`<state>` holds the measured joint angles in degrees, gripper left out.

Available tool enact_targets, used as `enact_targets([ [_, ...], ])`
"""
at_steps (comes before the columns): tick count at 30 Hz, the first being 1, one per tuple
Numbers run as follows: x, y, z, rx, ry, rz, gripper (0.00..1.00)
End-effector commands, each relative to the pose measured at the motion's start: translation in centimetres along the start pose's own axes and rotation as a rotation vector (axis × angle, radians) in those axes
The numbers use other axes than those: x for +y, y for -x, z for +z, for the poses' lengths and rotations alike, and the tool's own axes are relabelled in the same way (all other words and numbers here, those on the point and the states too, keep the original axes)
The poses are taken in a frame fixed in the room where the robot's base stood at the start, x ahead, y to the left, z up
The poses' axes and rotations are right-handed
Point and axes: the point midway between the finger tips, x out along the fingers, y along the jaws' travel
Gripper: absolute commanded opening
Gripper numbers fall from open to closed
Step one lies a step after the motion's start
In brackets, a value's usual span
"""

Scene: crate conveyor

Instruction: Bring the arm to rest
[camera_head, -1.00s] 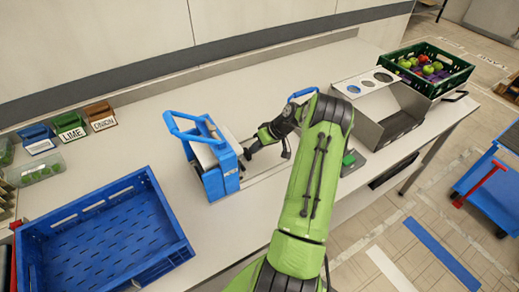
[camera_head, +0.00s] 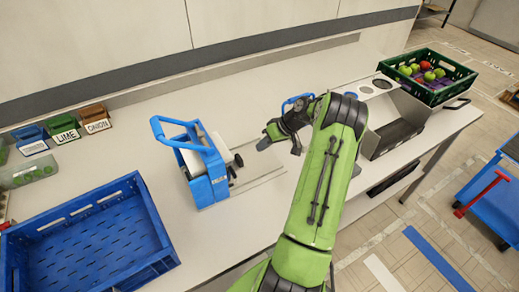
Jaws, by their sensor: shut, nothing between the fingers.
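My gripper (camera_head: 268,140) is at the end of my green arm, above the white table (camera_head: 255,220). Its fingers are shut with nothing between them. It points left, toward a blue device (camera_head: 206,175) with a looped handle and black knobs. There is a gap between the fingers and the device. My arm hides part of the table and of what lies behind it.
An empty blue crate (camera_head: 158,222) stands at the left. Green LIME (camera_head: 66,137) and brown ONION (camera_head: 97,126) signs are at the back left. A metal chute (camera_head: 407,105) and a green crate (camera_head: 452,95) of produce are at the right. A blue cart (camera_head: 500,205) stands beyond.

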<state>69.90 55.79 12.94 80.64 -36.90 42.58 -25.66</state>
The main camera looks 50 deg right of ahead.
Motion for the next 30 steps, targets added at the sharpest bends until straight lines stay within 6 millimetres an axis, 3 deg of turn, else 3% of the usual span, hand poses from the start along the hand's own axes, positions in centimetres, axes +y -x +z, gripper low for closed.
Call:
enact_targets([
  [9, 0.1, 5.5, 0.0, 0.002, -0.004, 0.004, 0.00],
  [20, 0.1, 6.0, 0.1, 0.001, -0.003, 0.004, 0.00],
  [22, -0.6, 6.0, -0.3, -0.009, 0.005, 0.008, 0.00],
  [23, -1.4, 6.1, -0.7, -0.020, 0.014, 0.014, 0.00],
  [26, -7.0, 6.4, -2.7, -0.090, 0.060, 0.057, 0.00],
  [30, -17.8, 7.4, -3.6, -0.187, 0.130, 0.164, 0.00],
])
